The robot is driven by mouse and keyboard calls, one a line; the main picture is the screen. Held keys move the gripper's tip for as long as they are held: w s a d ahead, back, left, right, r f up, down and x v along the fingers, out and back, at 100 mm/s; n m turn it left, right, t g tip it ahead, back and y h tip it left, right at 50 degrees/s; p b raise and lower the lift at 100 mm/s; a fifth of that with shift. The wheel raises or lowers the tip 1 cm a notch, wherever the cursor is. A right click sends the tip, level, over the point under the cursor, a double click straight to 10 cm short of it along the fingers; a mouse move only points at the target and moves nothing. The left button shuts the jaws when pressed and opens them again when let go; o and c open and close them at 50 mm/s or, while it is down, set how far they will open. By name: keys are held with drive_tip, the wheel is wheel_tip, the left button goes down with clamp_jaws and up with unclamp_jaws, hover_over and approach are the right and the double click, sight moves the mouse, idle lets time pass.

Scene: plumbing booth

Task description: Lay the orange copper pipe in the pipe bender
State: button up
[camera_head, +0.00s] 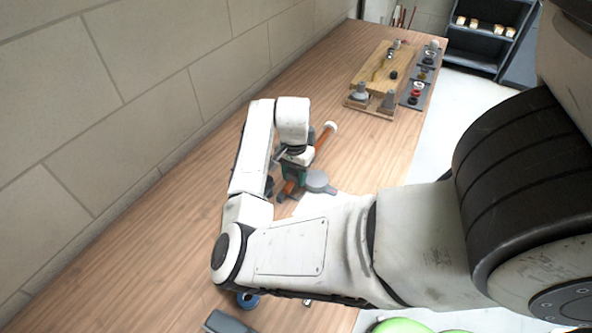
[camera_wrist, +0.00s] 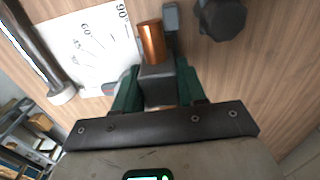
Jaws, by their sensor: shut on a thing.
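The orange copper pipe (camera_head: 321,139) runs slantwise through my gripper (camera_head: 293,171) in the head view, with orange showing on both sides of it. In the wrist view one copper end (camera_wrist: 151,42) sticks out beyond the green fingers of my gripper (camera_wrist: 157,78). The fingers are closed about the pipe; a dark grey block between them hides its middle. The pipe bender (camera_head: 318,181) shows as a grey round part beside the gripper. Its white angle sheet (camera_wrist: 92,45) lies close by in the wrist view. Whether the pipe rests in the bender I cannot tell.
A wooden board (camera_head: 382,67) with fittings stands at the bench's far end, beside a dark strip of small parts (camera_head: 418,90). A blue ring (camera_head: 247,300) and a grey object (camera_head: 228,323) lie near. A block wall (camera_head: 150,80) borders the bench on the left.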

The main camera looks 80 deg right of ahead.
sight(295, 183)
drive_tip(key=shift+f, duration=0.25)
drive_tip(key=shift+f+b, duration=1.5)
drive_tip(key=shift+f, duration=0.2)
drive_tip(key=o, duration=1.9)
drive_tip(key=shift+c, duration=0.2)
drive_tip(key=shift+r+p, duration=2.35)
drive_tip(key=shift+r, duration=0.15)
